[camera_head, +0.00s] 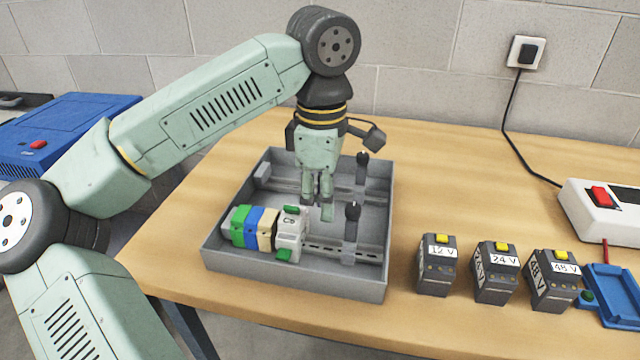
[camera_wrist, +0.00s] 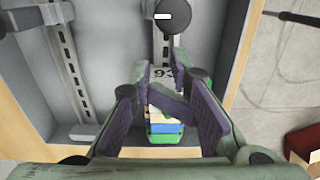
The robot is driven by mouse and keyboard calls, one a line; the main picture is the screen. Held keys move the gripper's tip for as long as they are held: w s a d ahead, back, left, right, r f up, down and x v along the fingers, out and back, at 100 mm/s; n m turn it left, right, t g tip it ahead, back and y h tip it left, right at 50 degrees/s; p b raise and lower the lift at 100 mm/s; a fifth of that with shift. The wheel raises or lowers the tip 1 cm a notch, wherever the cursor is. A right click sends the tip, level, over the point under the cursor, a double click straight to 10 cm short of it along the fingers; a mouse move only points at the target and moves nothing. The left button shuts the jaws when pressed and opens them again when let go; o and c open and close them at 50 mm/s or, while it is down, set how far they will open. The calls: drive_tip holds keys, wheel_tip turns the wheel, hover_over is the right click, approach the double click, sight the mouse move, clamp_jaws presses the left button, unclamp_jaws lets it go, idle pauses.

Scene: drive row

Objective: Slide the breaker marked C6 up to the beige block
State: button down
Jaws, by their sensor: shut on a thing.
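The breaker marked C6 (camera_head: 289,238) is a pale grey block with green parts, upright on the front rail of the grey tray. The beige block (camera_head: 266,231) is just left of it, beside a blue and a green block; I cannot tell whether breaker and beige block touch. My gripper (camera_head: 319,205) is low over the tray at the breaker. The fingers partly hide the breaker and the beige block (camera_wrist: 158,114); the contact itself is hard to see.
The tray (camera_head: 300,278) has a second rail (camera_wrist: 68,55) at the back. Dark upright posts (camera_head: 352,228) stand on the rails, one to the right of the breaker. Several dark 12 V, 24 V and 48 V units (camera_head: 437,270) stand right of the tray.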

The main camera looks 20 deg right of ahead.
sight(293, 230)
drive_tip(key=shift+f+p, duration=0.4)
drive_tip(key=shift+f, duration=2.4)
drive_tip(key=shift+w+a+f, duration=0.1)
drive_tip(key=shift+w+a+b, duration=0.15)
drive_tip(key=shift+a+b, duration=0.1)
drive_tip(key=shift+b, duration=0.3)
drive_tip(key=shift+w+a+b, duration=0.25)
drive_tip(key=shift+a+b, duration=0.05)
drive_tip(key=shift+a, duration=0.1)
drive_tip(key=shift+w+a, duration=0.15)
drive_tip(key=shift+a, duration=0.05)
drive_tip(key=shift+d, duration=0.1)
